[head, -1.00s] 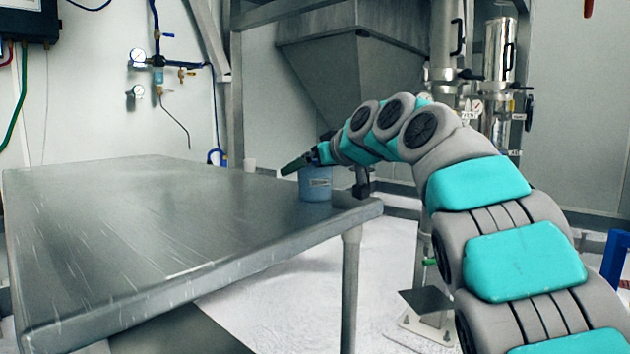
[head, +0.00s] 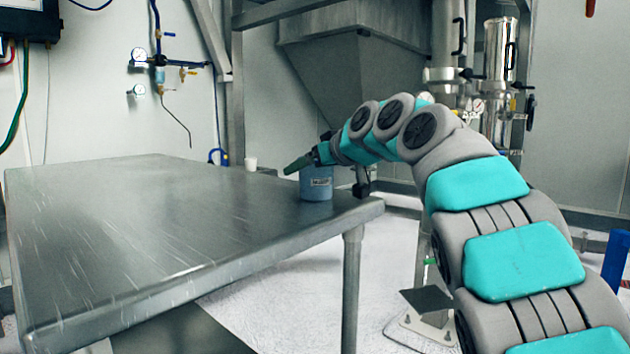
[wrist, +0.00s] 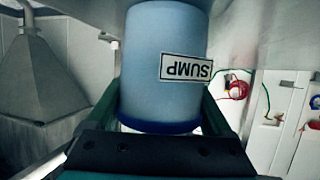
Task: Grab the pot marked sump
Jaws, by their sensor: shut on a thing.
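The pot marked SUMP is a light blue cylinder (head: 316,186) standing on the metal table near its far right corner. In the wrist view the pot (wrist: 150,65) fills the middle, upside down in the picture, with its white SUMP label and a darker blue band at one end. My gripper (head: 300,165) reaches in from the right at the pot's upper part. In the wrist view its green fingers lie on both sides of the pot, shut on it. The pot appears to rest on the tabletop.
The metal table (head: 140,230) is mostly bare. A small white cup (head: 251,164) shows at the table's far edge. A large grey hopper (head: 350,85) stands behind, with steel cylinders (head: 500,60) to its right. Gauges and hoses (head: 150,65) hang on the left wall.

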